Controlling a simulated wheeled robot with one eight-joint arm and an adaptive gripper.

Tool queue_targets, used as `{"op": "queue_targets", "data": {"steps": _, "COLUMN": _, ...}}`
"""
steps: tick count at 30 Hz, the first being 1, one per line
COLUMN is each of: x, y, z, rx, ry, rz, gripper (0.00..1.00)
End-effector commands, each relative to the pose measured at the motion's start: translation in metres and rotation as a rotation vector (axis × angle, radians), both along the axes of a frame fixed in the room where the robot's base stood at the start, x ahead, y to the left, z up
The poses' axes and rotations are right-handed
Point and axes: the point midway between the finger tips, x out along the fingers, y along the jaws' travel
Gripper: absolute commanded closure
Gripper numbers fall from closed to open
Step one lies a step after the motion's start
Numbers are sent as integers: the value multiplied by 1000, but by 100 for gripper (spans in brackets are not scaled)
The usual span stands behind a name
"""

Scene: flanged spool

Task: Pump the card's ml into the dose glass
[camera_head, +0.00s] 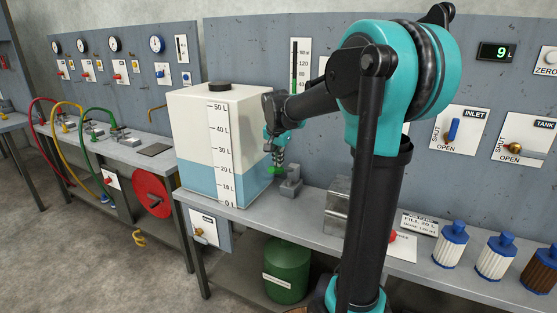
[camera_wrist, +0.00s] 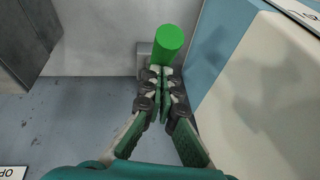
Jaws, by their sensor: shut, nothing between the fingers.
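My gripper (camera_head: 279,158) is shut and empty, pointing down beside the white tank. In the wrist view its fingertips (camera_wrist: 160,78) meet right at the near end of a green cylindrical knob (camera_wrist: 168,42); I cannot tell whether they touch it. The knob sits by a small grey block (camera_head: 290,188) on the bench. A vertical ml scale (camera_head: 295,75) on the back panel shows green in its lower part, partly hidden by my arm. I cannot make out a separate dose glass. The card (camera_head: 420,224) on the bench has a FILL line and a smaller, unclear line below.
The tank (camera_head: 188,120) holds blue liquid to between its 20 L and 30 L marks. INLET (camera_head: 453,130) and TANK (camera_head: 512,148) levers, a display reading 9 (camera_head: 497,51) and a ZERO button (camera_head: 551,58) are at right. Several capped filters (camera_head: 495,256) stand on the right bench.

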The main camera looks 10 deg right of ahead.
Motion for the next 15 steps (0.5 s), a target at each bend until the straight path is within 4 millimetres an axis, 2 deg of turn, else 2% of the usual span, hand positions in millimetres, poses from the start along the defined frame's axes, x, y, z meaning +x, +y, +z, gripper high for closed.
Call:
{"op": "queue_targets", "data": {"steps": 5, "x": -8, "y": 7, "z": -12, "rx": -43, "ry": -59, "rz": 5, "gripper": 100}}
{"op": "queue_targets", "data": {"steps": 15, "x": -25, "y": 20, "z": -52, "rx": -183, "ry": -253, "rz": 6, "gripper": 100}}
